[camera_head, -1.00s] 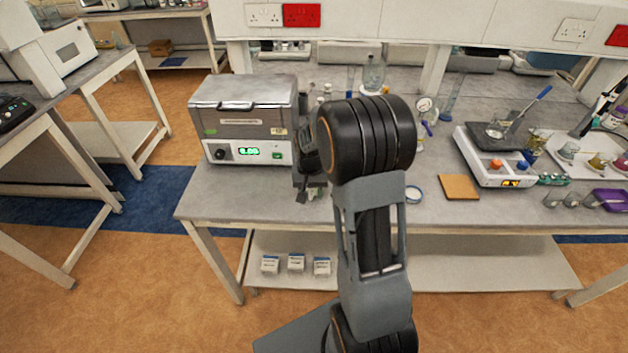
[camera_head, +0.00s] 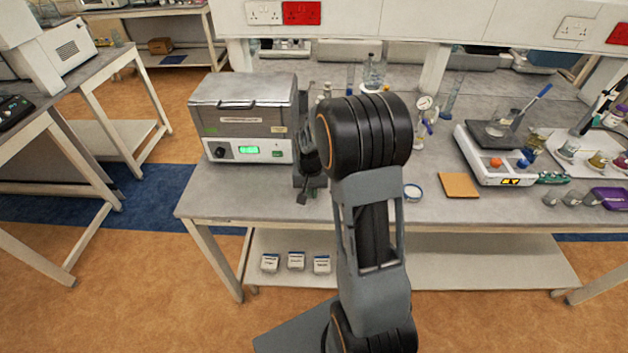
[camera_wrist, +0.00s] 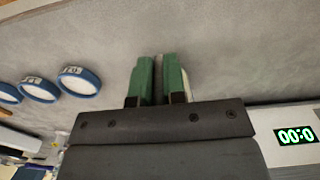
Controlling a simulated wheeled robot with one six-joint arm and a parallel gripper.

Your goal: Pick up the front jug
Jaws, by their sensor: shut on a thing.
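In the wrist view my gripper (camera_wrist: 158,78) points at the grey bench top. Its two green fingers are closed on a thin grey thing (camera_wrist: 159,85) in the narrow gap between them. I cannot tell from its shape whether this is the front jug. In the head view my arm hides most of the gripper; a dark part shows beside the right side of the steel-topped bath. Clear glassware (camera_head: 375,72) stands at the back of the bench behind my arm, too small to tell whether it is a jug.
The steel-topped bath (camera_head: 245,115) stands just left of my arm. Blue-rimmed round dishes (camera_wrist: 78,81) lie left of the fingers in the wrist view. A brown square (camera_head: 459,186) and a balance (camera_head: 485,165) with a glass beaker are to the right. Bare bench (camera_head: 240,195) lies in front of the bath.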

